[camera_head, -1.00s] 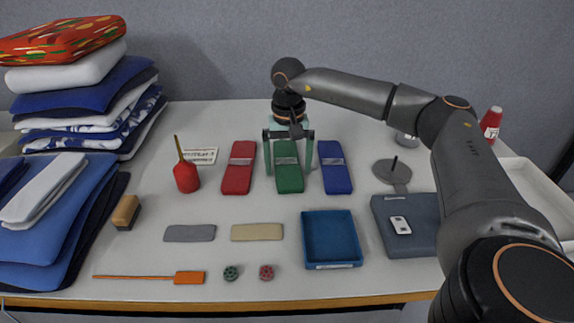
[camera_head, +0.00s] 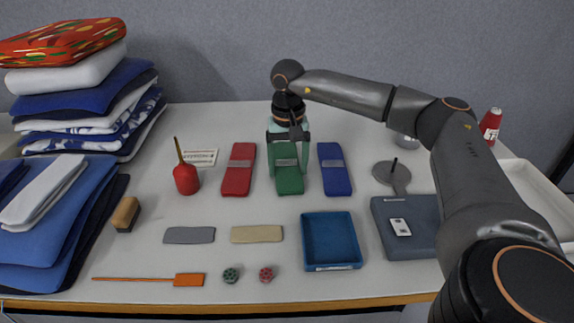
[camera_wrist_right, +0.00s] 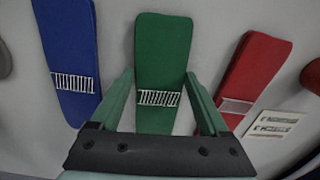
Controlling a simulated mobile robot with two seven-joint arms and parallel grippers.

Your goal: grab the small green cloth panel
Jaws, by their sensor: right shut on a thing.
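The small green cloth panel (camera_head: 289,181) lies on the table between a red panel (camera_head: 238,172) and a blue panel (camera_head: 335,172). My right gripper (camera_head: 288,170) reaches down over it from behind, with one finger along each long side, and is shut on it. In the right wrist view the green panel (camera_wrist_right: 162,60) runs up between the fingers of the right gripper (camera_wrist_right: 160,88), with a white label band across it. The panel still appears to lie flat on the table. My left gripper is not in view.
Stacks of folded cloth (camera_head: 80,100) stand at the left. A red oil bottle (camera_head: 186,178) stands left of the panels. A blue tray (camera_head: 331,266), a tan strip (camera_head: 257,234) and a grey strip (camera_head: 189,235) lie in front. A dark blue box (camera_head: 405,228) is at the right.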

